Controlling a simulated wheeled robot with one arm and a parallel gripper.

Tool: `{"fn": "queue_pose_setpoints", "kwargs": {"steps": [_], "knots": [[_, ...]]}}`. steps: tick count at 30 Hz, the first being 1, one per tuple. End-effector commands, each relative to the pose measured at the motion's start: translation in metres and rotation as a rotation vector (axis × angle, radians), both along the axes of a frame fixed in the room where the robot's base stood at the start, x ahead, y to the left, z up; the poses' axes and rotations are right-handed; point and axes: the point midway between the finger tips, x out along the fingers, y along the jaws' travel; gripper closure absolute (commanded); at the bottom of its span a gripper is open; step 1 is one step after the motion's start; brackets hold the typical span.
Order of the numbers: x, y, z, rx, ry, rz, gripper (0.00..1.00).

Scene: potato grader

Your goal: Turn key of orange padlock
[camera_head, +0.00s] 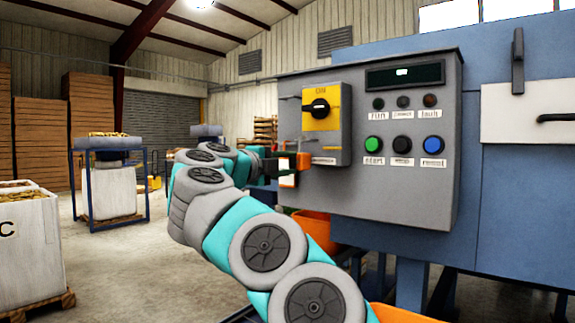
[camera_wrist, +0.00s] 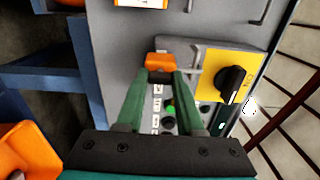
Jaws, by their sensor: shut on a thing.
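The orange padlock (camera_head: 303,160) hangs at the left side of the switch box on the grey control panel. In the wrist view the padlock (camera_wrist: 160,60) sits right at my fingertips. My gripper (camera_head: 279,166) reaches in from the left, its tips at the padlock's near face. In the wrist view my gripper (camera_wrist: 162,78) has its two green fingers drawn together at the dark tips. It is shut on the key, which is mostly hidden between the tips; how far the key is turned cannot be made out.
The yellow switch plate (camera_head: 320,105) with its black knob (camera_head: 317,108) is close beside the padlock. A white tag with an orange edge (camera_head: 287,180) hangs just below my gripper. Lamps and push buttons (camera_head: 403,144) are at right. An orange bin (camera_head: 318,231) is below the panel.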

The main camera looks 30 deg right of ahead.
Motion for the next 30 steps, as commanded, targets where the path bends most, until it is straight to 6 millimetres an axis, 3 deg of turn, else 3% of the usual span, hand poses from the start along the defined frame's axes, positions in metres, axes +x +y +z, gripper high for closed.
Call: {"fn": "queue_pose_setpoints", "kwargs": {"steps": [4,5,13,23,30], "knots": [[0.000,0.000,-0.001,0.002,0.002,0.000,1.00],[0.000,0.000,-0.001,0.002,0.002,0.000,0.63],[0.000,0.000,0.000,0.001,0.001,0.000,0.32],[0.000,0.003,0.000,0.000,0.001,0.001,0.32],[-0.008,0.027,0.000,-0.003,0.002,0.005,0.32]]}}
